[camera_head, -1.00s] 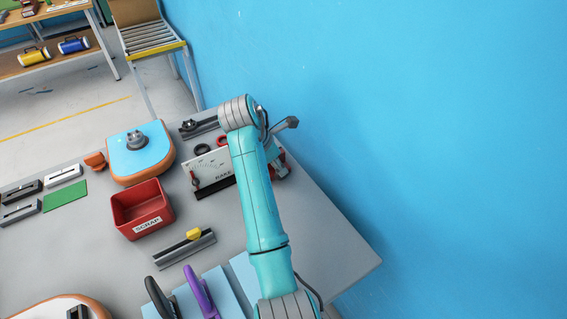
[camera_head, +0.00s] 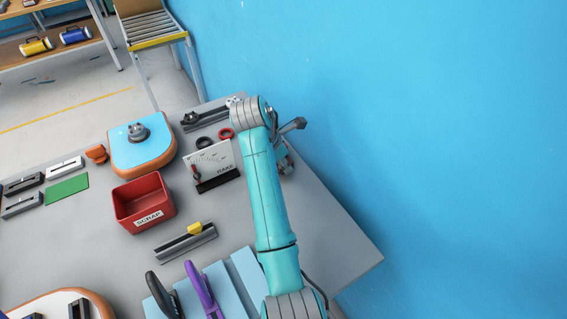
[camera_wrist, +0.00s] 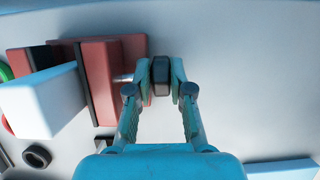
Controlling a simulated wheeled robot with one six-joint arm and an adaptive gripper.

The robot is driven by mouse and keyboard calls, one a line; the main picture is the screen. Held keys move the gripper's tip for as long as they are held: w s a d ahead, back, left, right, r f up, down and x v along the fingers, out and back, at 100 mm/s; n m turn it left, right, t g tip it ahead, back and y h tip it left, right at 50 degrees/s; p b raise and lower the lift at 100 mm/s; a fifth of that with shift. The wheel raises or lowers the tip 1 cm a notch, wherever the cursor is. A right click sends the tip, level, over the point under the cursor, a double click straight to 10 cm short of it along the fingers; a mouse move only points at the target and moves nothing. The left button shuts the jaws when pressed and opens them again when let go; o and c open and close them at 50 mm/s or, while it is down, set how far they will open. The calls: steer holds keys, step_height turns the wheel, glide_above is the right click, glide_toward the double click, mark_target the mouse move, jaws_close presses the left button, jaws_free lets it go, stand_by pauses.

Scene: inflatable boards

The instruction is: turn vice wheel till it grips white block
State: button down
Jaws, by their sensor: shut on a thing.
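My gripper (camera_wrist: 160,90) is shut on the dark vice wheel (camera_wrist: 161,76) in the wrist view, one finger on each side of it. A short metal screw joins the wheel to the red vice (camera_wrist: 105,72) on its left. The white block (camera_wrist: 42,102) stands at the left of the vice, close to a dark jaw face. I cannot tell whether the jaw touches it. In the head view my arm hides most of the vice and wheel.
A red scrap bin (camera_head: 143,202) and a rail with a yellow piece (camera_head: 186,242) lie further left. A blue wall (camera_head: 430,130) rises at right.

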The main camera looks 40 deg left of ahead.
steer(key=shift+w+d+g+y, duration=0.15)
steer(key=shift+g+y, duration=0.1)
steer(key=shift+g, duration=0.3)
steer(key=shift+w+g+y, duration=0.15)
steer(key=shift+g+y, duration=0.1)
steer(key=shift+g, duration=0.3)
steer(key=shift+g+y, duration=0.3)
steer(key=shift+g, duration=0.6)
steer(key=c, duration=1.3)
jaws_free()
